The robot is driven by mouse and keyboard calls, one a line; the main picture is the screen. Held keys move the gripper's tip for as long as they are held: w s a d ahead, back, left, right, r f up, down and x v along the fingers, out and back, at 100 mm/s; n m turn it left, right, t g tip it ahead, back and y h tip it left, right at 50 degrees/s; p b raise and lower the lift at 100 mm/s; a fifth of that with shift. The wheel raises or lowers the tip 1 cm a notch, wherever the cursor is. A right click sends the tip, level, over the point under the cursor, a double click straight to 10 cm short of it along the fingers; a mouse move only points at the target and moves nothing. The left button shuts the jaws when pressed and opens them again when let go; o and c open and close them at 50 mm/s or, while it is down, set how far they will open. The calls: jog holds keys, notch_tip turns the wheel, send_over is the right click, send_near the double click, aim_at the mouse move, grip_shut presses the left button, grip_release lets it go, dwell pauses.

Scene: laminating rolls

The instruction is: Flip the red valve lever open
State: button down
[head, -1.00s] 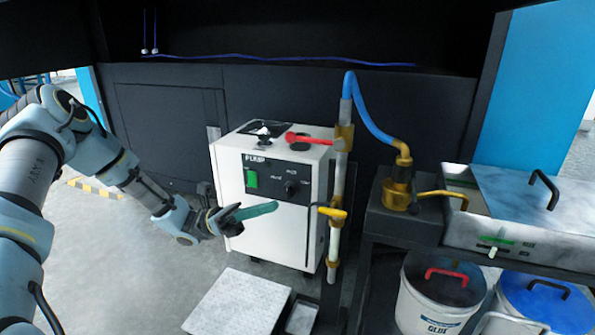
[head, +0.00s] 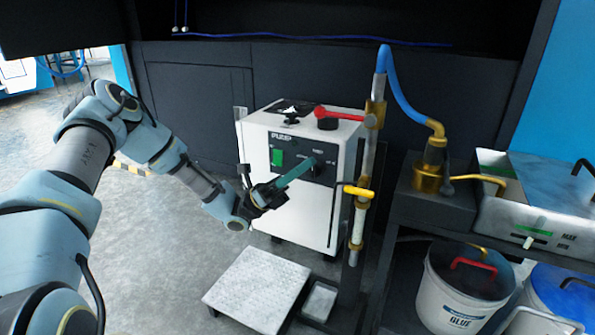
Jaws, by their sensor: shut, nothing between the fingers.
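The red valve lever (head: 340,114) sticks out to the left from a brass fitting (head: 375,112) high on the upright white pipe (head: 370,155). It lies roughly level, in front of or above the top of the white pump box (head: 318,205). My gripper (head: 312,161) has long teal fingers, shut and empty, pointing up and to the right. Their tips overlap the pump's dark front panel in the picture, below and left of the red lever and apart from it. I cannot tell how far the tips are from the panel.
A yellow lever (head: 358,191) sits lower on the same pipe. A blue hose (head: 402,95) runs from the pipe top to a brass fitting on the dark bench (head: 435,207) at right. A glue bucket (head: 462,290) stands below. A pale platform (head: 256,288) lies on the floor.

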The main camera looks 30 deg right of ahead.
aim_at(344, 116)
jog(key=s+d+r+b, duration=0.2)
jog(key=d+r, duration=0.1)
jog(key=r, duration=0.5)
jog(key=shift+s+d+b, duration=0.3)
jog(key=shift+s, duration=0.05)
